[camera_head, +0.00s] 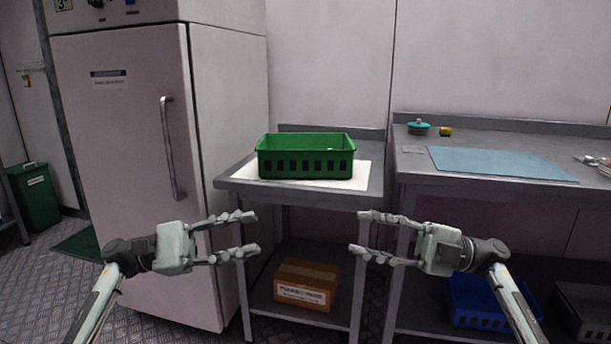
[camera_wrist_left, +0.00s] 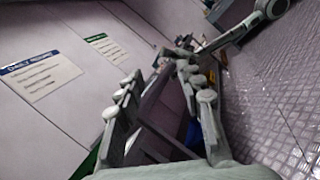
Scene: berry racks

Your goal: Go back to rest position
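My left gripper (camera_head: 250,234) is in the head view, left of centre, in front of the fridge's right edge and the small table. Its fingers are spread apart with nothing between them. It also shows in the left wrist view (camera_wrist_left: 158,100), open and empty. My right gripper (camera_head: 364,234) faces it from the right, also with fingers apart and empty. The two grippers are apart from each other at about the same height. Both arms come in from the lower corners.
A green crate (camera_head: 305,167) stands on a white sheet (camera_head: 245,172) on the small steel table (camera_head: 228,184). A cardboard box (camera_head: 306,284) is on its lower shelf. A tall fridge (camera_head: 130,150) stands left. A steel counter with a blue mat (camera_head: 500,163) stands right, a blue crate (camera_head: 478,300) below.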

